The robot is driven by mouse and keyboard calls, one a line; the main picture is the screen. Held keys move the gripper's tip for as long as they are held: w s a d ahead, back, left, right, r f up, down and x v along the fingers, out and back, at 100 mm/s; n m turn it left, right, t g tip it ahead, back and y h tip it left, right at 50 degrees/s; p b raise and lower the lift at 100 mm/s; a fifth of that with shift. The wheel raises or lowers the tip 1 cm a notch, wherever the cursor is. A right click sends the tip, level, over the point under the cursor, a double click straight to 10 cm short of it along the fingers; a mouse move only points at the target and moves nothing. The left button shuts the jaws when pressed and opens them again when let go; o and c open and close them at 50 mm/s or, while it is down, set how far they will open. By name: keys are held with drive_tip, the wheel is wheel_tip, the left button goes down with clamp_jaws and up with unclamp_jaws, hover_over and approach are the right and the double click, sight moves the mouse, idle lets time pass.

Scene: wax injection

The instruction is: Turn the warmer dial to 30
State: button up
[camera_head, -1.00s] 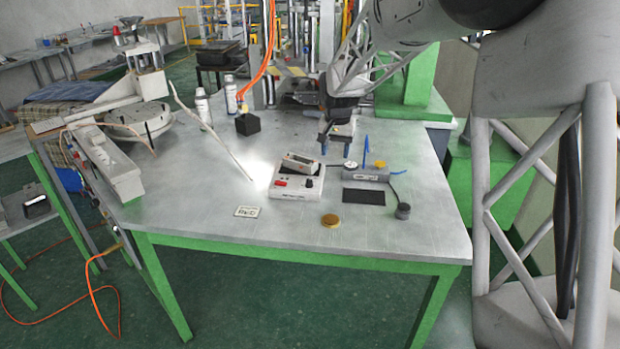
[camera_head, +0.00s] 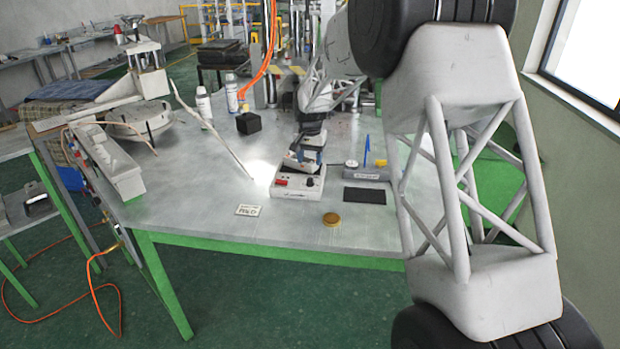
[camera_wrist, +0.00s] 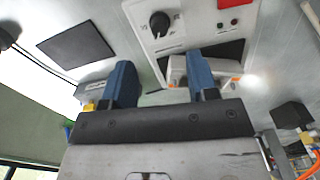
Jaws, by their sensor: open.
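The warmer (camera_head: 287,191) is a white box near the middle of the table, with a red switch on its front. Its black round dial (camera_head: 309,182) is at the front right, and it also shows at the top of the wrist view (camera_wrist: 160,24) with printed marks around it. The dial's exact setting is too small to read. My gripper (camera_head: 305,160) is above the back part of the warmer, hiding some of its top. In the wrist view its two blue fingers (camera_wrist: 162,78) are apart and empty, with the dial beyond their tips, not between them.
A grey device with blue upright pieces (camera_head: 372,173) stands right of the warmer, with a black mat (camera_head: 365,196) before it. A gold tin (camera_head: 331,219) and a small label card (camera_head: 247,210) lie in front. A black block (camera_head: 248,123) stands behind left. The front table strip is mostly clear.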

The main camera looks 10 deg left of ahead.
sight(310, 179)
drive_tip(key=shift+f, duration=0.1)
drive_tip(key=shift+f, duration=3.8)
drive_tip(key=c, duration=0.9)
